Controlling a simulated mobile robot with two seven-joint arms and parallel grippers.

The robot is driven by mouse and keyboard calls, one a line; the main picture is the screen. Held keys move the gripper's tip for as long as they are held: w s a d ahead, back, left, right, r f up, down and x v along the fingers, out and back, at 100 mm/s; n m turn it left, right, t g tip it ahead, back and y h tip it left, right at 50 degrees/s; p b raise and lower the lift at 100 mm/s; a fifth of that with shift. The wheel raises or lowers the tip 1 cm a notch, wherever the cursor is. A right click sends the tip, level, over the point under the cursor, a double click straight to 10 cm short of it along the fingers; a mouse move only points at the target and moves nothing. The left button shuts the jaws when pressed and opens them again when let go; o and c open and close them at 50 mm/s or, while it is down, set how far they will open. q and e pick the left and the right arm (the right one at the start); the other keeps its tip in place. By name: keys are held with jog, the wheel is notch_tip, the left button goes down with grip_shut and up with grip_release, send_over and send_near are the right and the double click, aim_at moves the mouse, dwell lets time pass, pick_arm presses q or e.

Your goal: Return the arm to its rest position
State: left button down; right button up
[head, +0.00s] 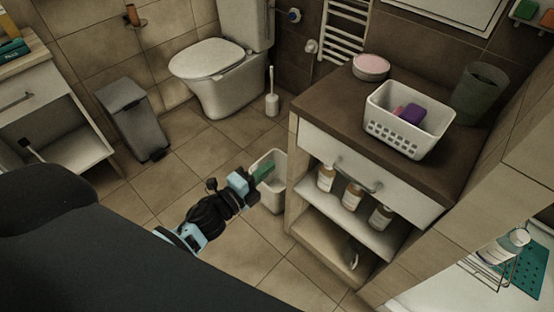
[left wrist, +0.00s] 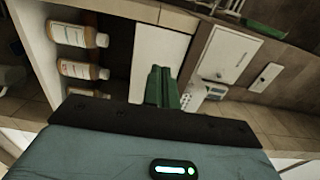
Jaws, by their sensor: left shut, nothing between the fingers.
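My left arm comes in from the lower left in the head view, black with light-blue parts. My left gripper (head: 263,170) has green fingers, shut with nothing between them, in front of the white bin beside the vanity cabinet. In the left wrist view the green fingers (left wrist: 162,86) are together, pointing away from the camera. I cannot tell whether the fingers touch the bin. My right gripper is in neither view.
The white bin (head: 273,196) stands left of the cabinet (head: 305,113), whose shelf holds several bottles (head: 352,195). A white basket (head: 405,142) is on top. A toilet (head: 224,82) and grey pedal bin (head: 127,110) stand behind. Floor between is clear.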

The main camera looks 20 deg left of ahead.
pick_arm(q)
jog(key=shift+s+a, duration=0.15)
jog(key=shift+s, duration=0.35)
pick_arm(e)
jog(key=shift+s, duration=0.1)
pick_arm(q)
jog(key=shift+s, duration=0.1)
jog(key=s+d+f+n+g+y+p, duration=0.1)
jog(key=s+f+n+g+p, duration=0.2)
jog(key=s+n, duration=0.6)
jog(key=s+d+f+n+g+y+p, duration=0.1)
jog(key=s+n+g+p, duration=0.4)
jog(key=s, duration=1.8)
jog(key=f+n+y+p, duration=0.1)
jog(key=f+n, duration=0.1)
jog(key=n, duration=0.3)
jog(key=shift+s+d+n+y, duration=0.2)
jog(key=shift+s+n+y, duration=0.05)
jog(key=shift+n+y, duration=0.05)
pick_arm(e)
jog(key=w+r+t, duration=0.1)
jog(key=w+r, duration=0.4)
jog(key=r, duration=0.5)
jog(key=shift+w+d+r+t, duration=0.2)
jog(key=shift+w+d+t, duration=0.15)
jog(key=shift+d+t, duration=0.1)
